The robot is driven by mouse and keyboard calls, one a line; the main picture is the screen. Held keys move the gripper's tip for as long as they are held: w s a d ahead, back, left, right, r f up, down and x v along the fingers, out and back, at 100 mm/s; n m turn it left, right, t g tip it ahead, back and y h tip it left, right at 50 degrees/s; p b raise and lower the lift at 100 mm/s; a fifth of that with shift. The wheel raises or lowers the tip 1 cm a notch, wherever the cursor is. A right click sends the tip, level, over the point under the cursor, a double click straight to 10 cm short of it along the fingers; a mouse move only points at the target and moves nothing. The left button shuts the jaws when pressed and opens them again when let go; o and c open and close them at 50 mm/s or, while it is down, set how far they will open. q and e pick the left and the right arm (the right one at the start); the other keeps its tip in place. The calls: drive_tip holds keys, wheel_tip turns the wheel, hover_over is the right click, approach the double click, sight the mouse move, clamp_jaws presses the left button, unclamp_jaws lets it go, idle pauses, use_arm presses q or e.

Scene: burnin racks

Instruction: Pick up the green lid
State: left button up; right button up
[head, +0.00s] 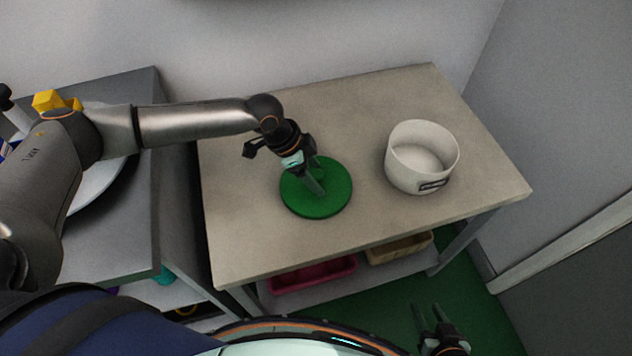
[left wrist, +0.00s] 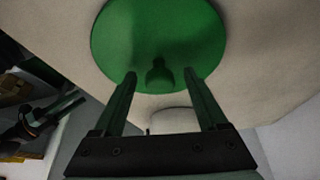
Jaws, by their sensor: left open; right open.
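The green lid (head: 335,200) is a round disc lying flat on the beige table, left of the white pot. In the left wrist view the green lid (left wrist: 120,40) fills the top middle, with a small dark green knob (left wrist: 159,76) on it. My left gripper (head: 320,187) is over the lid, pointing down, with its fingers open. In the left wrist view the left gripper's fingers (left wrist: 160,80) stand on either side of the knob, apart from it. My right gripper (head: 427,312) is open and empty, low at the bottom right, in front of the table.
A white pot (head: 405,178) with a dark handle stands on the table (head: 260,255) to the right of the lid. A red bin (head: 312,275) and a tan bin (head: 400,247) sit on the shelf below. A grey table (head: 140,225) with a large plate stands at the left.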

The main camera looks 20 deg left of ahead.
use_arm(q)
drive_tip(key=shift+d+f, duration=0.1)
drive_tip(key=shift+f, duration=0.15)
clamp_jaws()
idle(0.4)
